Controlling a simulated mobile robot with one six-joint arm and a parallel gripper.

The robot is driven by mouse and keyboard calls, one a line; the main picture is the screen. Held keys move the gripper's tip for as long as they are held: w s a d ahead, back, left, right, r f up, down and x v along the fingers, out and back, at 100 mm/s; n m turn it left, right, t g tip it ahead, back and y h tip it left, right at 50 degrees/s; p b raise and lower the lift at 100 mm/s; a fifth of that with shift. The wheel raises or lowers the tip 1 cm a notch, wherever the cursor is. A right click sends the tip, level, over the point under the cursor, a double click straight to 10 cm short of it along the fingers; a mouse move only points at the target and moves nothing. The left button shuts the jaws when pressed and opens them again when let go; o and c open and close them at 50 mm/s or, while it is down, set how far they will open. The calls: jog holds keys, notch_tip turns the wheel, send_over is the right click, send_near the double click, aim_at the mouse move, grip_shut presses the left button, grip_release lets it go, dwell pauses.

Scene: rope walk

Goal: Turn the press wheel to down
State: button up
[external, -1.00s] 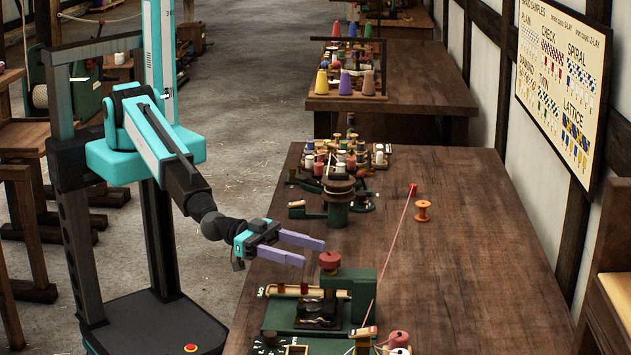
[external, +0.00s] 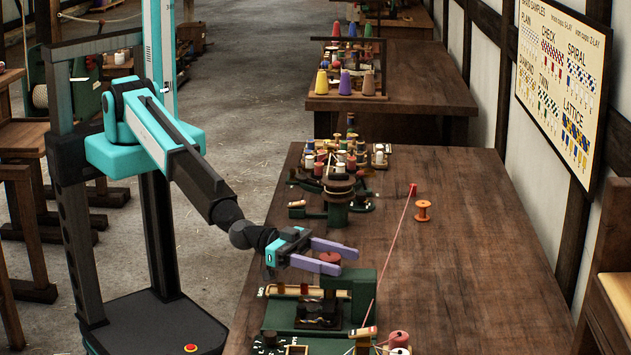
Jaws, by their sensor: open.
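The green press (external: 363,287) stands near the front of the workbench. Its red wheel or knob (external: 330,259) sits on top and is partly hidden by my gripper. My gripper (external: 349,261) has two purple fingers, spread apart, and is empty. In this view the fingers lie across the red wheel, one on each side of it. I cannot tell whether they touch it or are level with it.
A red cord (external: 391,250) runs slantwise over the bench right of the press. An orange spool (external: 423,210) stands beyond it. A green braiding stand with several bobbins (external: 338,190) is behind the press. The bench's right side (external: 480,260) is mostly clear.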

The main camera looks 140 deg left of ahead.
jog(key=shift+x, duration=1.15)
jog(key=c, duration=1.1)
jog(key=shift+o, duration=0.2)
jog(key=shift+w+d+r+m+t+h+b, duration=0.15)
jog(key=shift+m+h+b, duration=0.35)
jog(key=shift+b, duration=0.8)
jog(key=shift+w+d+r+m+t+h+b, duration=0.15)
jog(key=shift+m+t+h+b, duration=0.15)
jog(key=shift+h+b, duration=0.7)
jog(key=b, duration=0.3)
jog(key=m+h+b, duration=0.1)
jog(key=b, duration=0.3)
jog(key=shift+d+f, duration=0.15)
jog(key=shift+d, duration=0.15)
jog(key=h+b, duration=0.1)
jog(key=b, duration=0.5)
jog(key=m+h+b, duration=0.1)
jog(key=b, duration=0.5)
jog(key=shift+w+d+f+b, duration=0.2)
jog(key=shift+f+b, duration=0.1)
jog(key=shift+b, duration=0.1)
